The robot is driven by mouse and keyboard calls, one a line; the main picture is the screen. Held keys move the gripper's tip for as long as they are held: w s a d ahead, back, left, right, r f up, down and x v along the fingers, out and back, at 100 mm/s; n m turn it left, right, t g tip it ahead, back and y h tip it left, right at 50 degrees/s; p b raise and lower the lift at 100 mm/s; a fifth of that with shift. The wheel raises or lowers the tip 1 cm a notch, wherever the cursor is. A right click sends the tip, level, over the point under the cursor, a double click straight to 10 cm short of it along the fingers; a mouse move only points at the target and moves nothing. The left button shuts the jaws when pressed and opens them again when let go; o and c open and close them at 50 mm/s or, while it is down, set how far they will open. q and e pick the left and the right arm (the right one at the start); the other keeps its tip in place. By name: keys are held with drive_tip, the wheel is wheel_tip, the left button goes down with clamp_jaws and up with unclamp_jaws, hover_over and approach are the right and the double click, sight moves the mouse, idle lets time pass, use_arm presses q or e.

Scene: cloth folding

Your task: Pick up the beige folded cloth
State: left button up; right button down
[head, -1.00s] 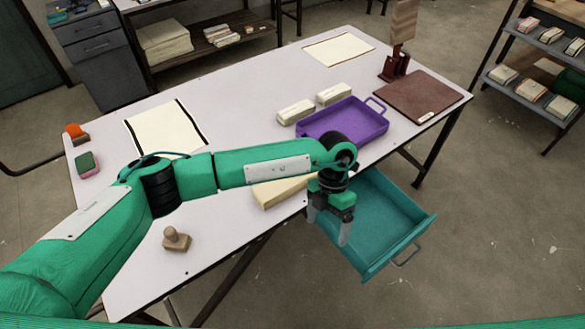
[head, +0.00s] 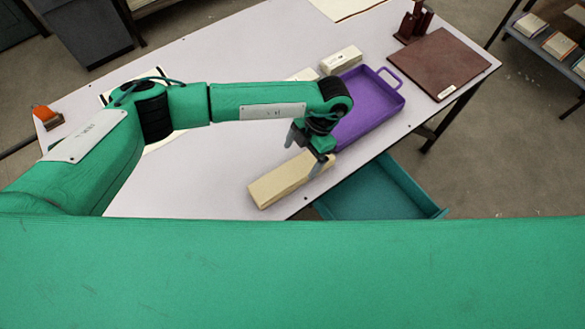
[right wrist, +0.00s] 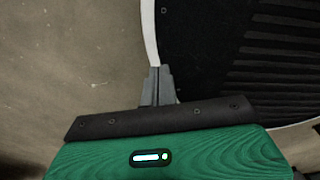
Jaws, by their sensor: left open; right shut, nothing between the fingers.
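The beige folded cloth (head: 278,184) lies as a long block near the front edge of the table, in the head view. My left gripper (head: 304,155) is open, with its fingers pointing down at the cloth's far right end. One finger overlaps the cloth in the picture and the other shows behind it; I cannot tell whether either touches it. My right gripper (right wrist: 158,88) is shut and empty in the right wrist view, away from the cloth.
A purple tray (head: 372,118) stands just right of my left gripper, with a pale box (head: 341,60) behind it. An open teal drawer (head: 375,195) sticks out below the table edge. A brown board (head: 443,62) lies at the right. The table (head: 225,160) left of the cloth is clear.

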sight(294, 170)
use_arm(q)
drive_tip(key=x, duration=0.2)
drive_tip(key=shift+a+f, duration=0.1)
drive_tip(key=shift+f, duration=0.2)
drive_tip(key=shift+s+a+f+p, duration=0.1)
drive_tip(key=shift+f+p, duration=0.3)
drive_tip(key=shift+f, duration=0.05)
drive_tip(key=p+x, duration=0.1)
drive_tip(key=x, duration=0.2)
drive_tip(key=shift+f+p, duration=0.3)
drive_tip(key=shift+f, duration=0.1)
drive_tip(key=shift+a+f, duration=0.15)
drive_tip(key=shift+f, duration=0.2)
drive_tip(key=shift+a+f, duration=0.1)
drive_tip(key=shift+f, duration=0.15)
drive_tip(key=c, duration=1.2)
use_arm(e)
drive_tip(key=w+r, duration=0.2)
drive_tip(key=r, duration=0.1)
drive_tip(key=shift+w, duration=0.15)
